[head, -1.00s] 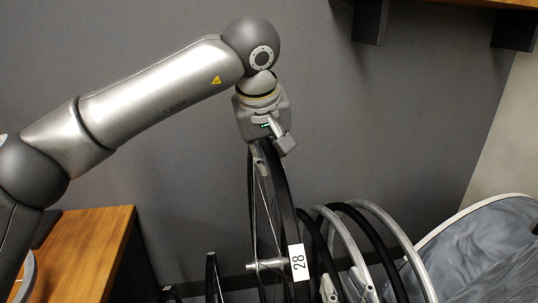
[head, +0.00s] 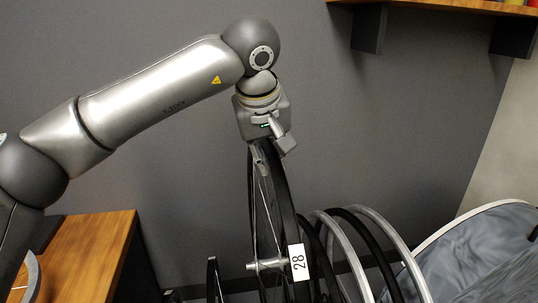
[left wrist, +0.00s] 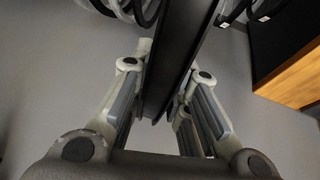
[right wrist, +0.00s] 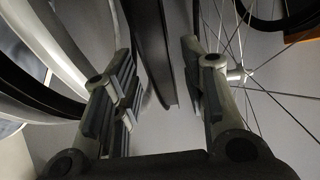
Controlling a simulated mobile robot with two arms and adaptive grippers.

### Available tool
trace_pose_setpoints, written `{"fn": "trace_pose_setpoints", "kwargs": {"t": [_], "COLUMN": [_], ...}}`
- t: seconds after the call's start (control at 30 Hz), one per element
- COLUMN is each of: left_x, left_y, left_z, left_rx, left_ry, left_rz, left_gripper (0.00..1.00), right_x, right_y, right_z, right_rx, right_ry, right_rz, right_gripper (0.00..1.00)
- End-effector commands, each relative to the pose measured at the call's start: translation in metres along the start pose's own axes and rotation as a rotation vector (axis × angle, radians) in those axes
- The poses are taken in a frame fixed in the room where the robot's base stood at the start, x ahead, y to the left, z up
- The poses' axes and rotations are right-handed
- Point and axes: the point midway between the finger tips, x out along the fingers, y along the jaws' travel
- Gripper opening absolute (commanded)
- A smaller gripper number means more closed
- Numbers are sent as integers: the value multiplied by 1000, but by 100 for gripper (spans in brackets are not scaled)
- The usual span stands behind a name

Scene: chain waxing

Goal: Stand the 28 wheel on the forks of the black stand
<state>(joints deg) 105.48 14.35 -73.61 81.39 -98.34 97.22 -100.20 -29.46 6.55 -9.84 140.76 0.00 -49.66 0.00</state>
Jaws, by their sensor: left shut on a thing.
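The 28 wheel (head: 285,215) is a thin black-rimmed wheel seen almost edge-on in the head view, upright, with a white "28" tag (head: 299,262) and a silver hub (head: 266,265). My left gripper (head: 262,143) is shut on its top rim from above. In the left wrist view the black rim (left wrist: 178,50) runs between my left fingers (left wrist: 160,105). My right gripper (right wrist: 165,80) is outside the head view. In its wrist view the fingers are apart, with a black rim (right wrist: 150,45) between them. I cannot clearly make out the black stand; the wheel's bottom is out of frame.
Several other wheels (head: 385,245) stand close on the right of the 28 wheel. A thin black upright part (head: 212,280) is at its left. A wooden-topped bench (head: 90,245) is at left, a grey fabric thing (head: 480,260) at right, and a shelf (head: 450,8) above.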

Motion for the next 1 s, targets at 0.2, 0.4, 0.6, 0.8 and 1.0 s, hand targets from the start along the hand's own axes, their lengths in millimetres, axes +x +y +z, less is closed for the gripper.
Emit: {"fn": "trace_pose_setpoints", "kwargs": {"t": [0.2, 0.4, 0.6, 0.8, 1.0], "left_x": [-8, -12, -15, -20, -27], "left_y": [2, 3, 4, 5, 6], "left_z": [-4, -5, -7, -9, -12], "left_rx": [-1, -1, -1, -1, -1], "left_ry": [4, 4, 4, 4, 4], "left_rz": [4, 4, 4, 4, 4], "left_gripper": [0, 0, 0, 0, 0], "right_x": [-6, -14, -24, -36, -50], "right_y": [3, 6, 8, 10, 13], "right_z": [20, 40, 60, 77, 91], "right_rx": [1, 2, 4, 6, 9], "right_ry": [-111, -213, -315, -416, -510], "right_rz": [7, 13, 18, 24, 29], "right_gripper": [40, 40, 40, 40, 40]}}
